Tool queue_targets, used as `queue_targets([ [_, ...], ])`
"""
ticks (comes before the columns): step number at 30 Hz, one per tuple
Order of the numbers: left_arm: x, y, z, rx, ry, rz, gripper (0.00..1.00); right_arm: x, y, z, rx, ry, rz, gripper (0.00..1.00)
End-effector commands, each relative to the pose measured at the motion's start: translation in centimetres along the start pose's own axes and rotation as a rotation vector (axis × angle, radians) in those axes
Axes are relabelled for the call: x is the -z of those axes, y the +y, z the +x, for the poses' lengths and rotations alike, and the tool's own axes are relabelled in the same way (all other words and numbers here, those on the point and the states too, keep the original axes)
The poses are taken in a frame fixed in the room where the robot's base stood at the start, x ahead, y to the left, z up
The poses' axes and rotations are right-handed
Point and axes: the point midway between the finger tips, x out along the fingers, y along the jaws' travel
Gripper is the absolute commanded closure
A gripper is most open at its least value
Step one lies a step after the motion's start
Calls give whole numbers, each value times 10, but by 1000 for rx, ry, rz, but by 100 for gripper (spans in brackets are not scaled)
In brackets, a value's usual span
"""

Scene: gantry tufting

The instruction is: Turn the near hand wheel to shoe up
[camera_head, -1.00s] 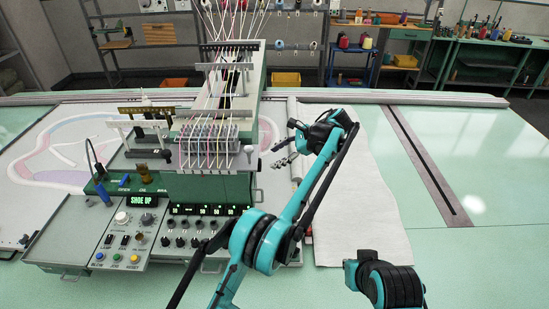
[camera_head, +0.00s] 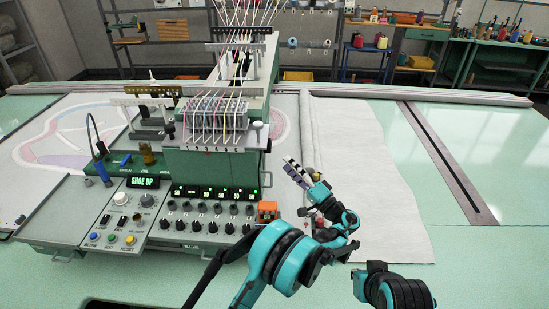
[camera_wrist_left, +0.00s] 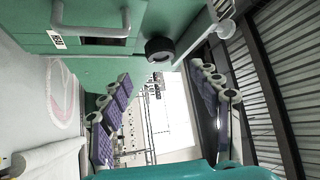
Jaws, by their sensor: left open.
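A dark round knob (camera_wrist_left: 159,50), which looks like the near hand wheel, stands out from the green machine head in the left wrist view. It lies between and beyond my open fingers, apart from them. The panel display (camera_head: 143,183) reads SHOE UP in green. My left gripper (camera_head: 289,164) is open and empty, right of the machine head; its fingers also show in the left wrist view (camera_wrist_left: 160,76). My right gripper is not in view.
The control panel (camera_head: 105,216) has several knobs and buttons. An orange block (camera_head: 267,210) sits at its right end. A pale cloth (camera_head: 380,190) lies right of the machine. The table's right side is clear.

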Motion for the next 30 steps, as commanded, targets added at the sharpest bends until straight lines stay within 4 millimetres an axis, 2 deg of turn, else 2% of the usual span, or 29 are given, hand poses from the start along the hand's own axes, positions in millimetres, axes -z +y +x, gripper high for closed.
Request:
queue_targets([
  [13,-1,-1,65,2,-2,-2,37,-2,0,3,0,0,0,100],
  [18,0,-1,75,1,-1,-3,37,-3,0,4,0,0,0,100],
  [25,0,-1,76,1,-1,-3,37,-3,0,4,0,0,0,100],
  [26,0,-1,76,1,-1,-3,43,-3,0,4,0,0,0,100],
  [30,0,-1,76,1,-1,-2,79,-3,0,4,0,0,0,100],
])
